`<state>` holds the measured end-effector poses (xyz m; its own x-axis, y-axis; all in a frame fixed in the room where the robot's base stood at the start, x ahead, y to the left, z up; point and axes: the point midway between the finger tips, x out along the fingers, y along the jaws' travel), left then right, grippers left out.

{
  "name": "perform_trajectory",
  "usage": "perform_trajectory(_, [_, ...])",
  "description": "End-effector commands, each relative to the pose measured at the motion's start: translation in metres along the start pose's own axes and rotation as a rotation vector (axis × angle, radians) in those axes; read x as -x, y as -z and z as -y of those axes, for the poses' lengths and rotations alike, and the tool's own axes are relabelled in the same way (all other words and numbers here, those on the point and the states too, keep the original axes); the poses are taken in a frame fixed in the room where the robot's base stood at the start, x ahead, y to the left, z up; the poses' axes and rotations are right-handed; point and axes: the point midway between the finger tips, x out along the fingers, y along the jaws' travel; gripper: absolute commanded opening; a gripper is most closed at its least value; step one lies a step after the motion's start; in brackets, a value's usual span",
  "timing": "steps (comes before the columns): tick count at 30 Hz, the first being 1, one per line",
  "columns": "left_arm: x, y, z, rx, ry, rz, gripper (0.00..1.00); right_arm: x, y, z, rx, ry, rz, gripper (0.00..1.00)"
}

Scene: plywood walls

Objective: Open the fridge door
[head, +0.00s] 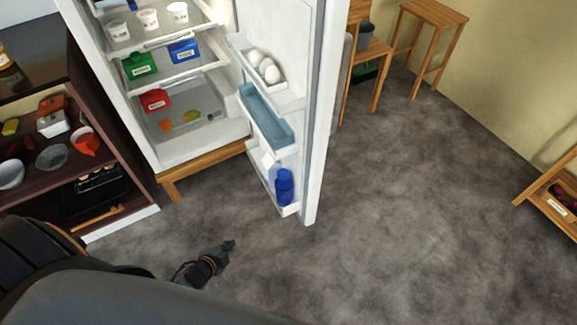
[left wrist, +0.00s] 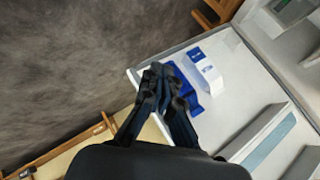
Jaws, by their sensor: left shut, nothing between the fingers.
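The white fridge (head: 200,148) stands at the upper left of the head view on a wooden base. Its door (head: 318,120) is swung wide open to the right, so the shelves inside and the door bins show. The door's inner side also shows in the left wrist view (left wrist: 245,85), with a blue bottle and a white carton in a bin. My left gripper (head: 229,246) is shut and empty, low in front of the open fridge and apart from the door in the head view. In the left wrist view its fingers (left wrist: 158,75) overlap the door's lower bin. My right gripper is not in view.
A dark shelf unit (head: 130,170) with bowls and kitchen items stands left of the fridge. A wooden rack (head: 545,195) is at the right edge. The grey floor between is clear.

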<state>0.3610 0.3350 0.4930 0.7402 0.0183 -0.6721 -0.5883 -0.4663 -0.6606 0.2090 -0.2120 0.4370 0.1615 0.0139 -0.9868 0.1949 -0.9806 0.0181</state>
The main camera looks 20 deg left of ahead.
Motion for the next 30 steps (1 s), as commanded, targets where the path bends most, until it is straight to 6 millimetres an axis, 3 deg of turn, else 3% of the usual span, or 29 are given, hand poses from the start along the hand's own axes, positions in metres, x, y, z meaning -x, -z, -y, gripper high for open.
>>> perform_trajectory(1, [-0.015, 0.000, 0.015, -0.078, 0.052, -0.034, 0.00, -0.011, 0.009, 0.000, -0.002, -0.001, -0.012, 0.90])
perform_trajectory(7, [-0.036, 0.035, 0.106, -0.536, 0.323, -0.190, 0.00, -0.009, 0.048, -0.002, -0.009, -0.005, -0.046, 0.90])
perform_trajectory(12, [-0.024, 0.081, 0.171, -1.026, 0.605, -0.282, 0.00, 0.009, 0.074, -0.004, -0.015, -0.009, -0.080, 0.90])
perform_trajectory(15, [-0.008, 0.109, 0.192, -1.321, 0.772, -0.308, 0.00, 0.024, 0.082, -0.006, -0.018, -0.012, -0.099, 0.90])
perform_trajectory(22, [0.034, 0.159, 0.202, -1.886, 1.083, -0.302, 0.00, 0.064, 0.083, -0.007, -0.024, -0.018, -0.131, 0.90])
perform_trajectory(27, [0.050, 0.174, 0.200, -2.079, 1.184, -0.282, 0.00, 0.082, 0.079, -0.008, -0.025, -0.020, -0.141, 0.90])
perform_trajectory(30, [0.052, 0.180, 0.201, -2.109, 1.202, -0.278, 0.00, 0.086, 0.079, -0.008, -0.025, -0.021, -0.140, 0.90])
